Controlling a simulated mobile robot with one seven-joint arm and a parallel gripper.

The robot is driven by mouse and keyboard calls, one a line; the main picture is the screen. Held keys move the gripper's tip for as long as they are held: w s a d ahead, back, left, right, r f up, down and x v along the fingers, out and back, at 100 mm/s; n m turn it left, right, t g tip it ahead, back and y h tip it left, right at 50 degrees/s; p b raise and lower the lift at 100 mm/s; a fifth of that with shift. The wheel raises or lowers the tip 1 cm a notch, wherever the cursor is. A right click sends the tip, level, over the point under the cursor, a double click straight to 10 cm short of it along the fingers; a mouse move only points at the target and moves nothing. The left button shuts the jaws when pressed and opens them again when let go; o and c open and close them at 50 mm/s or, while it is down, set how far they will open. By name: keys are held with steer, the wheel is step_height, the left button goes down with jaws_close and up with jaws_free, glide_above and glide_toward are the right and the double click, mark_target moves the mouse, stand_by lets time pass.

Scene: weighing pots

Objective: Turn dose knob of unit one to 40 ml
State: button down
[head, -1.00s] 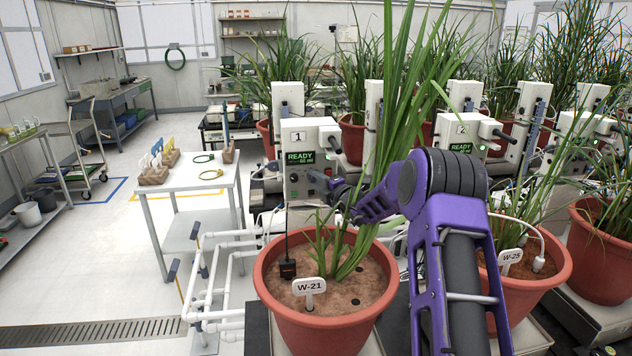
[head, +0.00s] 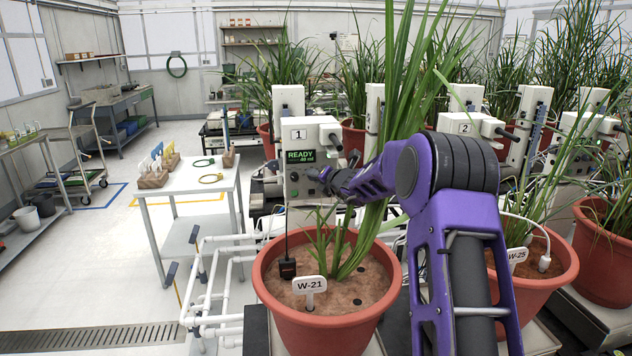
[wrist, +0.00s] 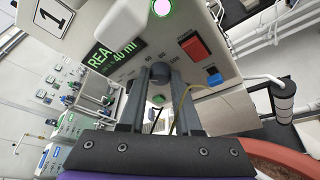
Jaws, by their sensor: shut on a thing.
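Unit one (head: 309,190) is a white box marked "1" with a green display (head: 300,157) reading READY. My gripper (wrist: 160,76) is shut on the dose knob (wrist: 160,70), on the panel below the display. The fingers hide most of the knob, so its pointer cannot be seen. Dial numbers, 80 among them, show above the fingertips. In the head view my purple arm reaches to the right of the unit's front and the gripper tips are small there.
Unit two (head: 466,127) is to the right.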

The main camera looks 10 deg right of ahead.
stand_by(0.5)
steer(key=c, duration=0.6)
jaws_free()
steer(key=v, duration=1.7)
steer(key=shift+s+r, duration=0.2)
steer(key=shift+a+b, duration=0.1)
steer(key=shift+b, duration=0.2)
